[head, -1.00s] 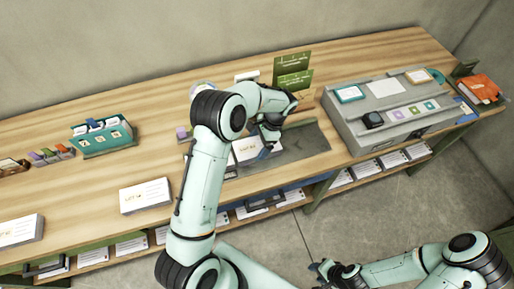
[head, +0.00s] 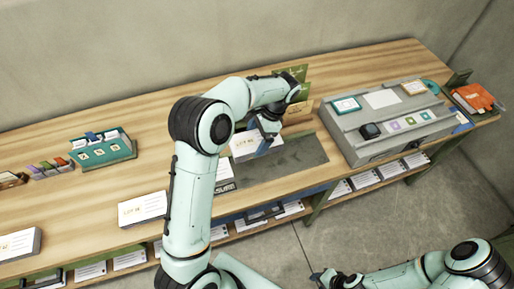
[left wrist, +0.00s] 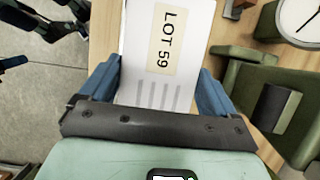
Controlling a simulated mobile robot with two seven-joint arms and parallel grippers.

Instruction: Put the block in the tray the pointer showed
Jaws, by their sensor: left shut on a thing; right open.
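My left gripper (head: 266,136) is over the back part of the dark grey mat (head: 295,158). It is shut on a white block labelled LOT (head: 246,146). In the left wrist view the block (left wrist: 165,60) reads LOT 59 and lies between the blue fingers (left wrist: 157,85). My right gripper (head: 326,278) is open and empty, low in the head view, away from the table. Two similar white LOT blocks, one nearer (head: 142,209) and one at the left edge (head: 20,243), lie on the table. I cannot tell which tray was pointed at.
A teal box (head: 104,152) stands at the left. A grey sloped unit (head: 370,145) with small frames and coloured tags stands at the right. An orange item (head: 473,97) lies at the far right. Green boards (head: 295,75) stand behind the gripper. A clock (left wrist: 300,20) shows in the wrist view.

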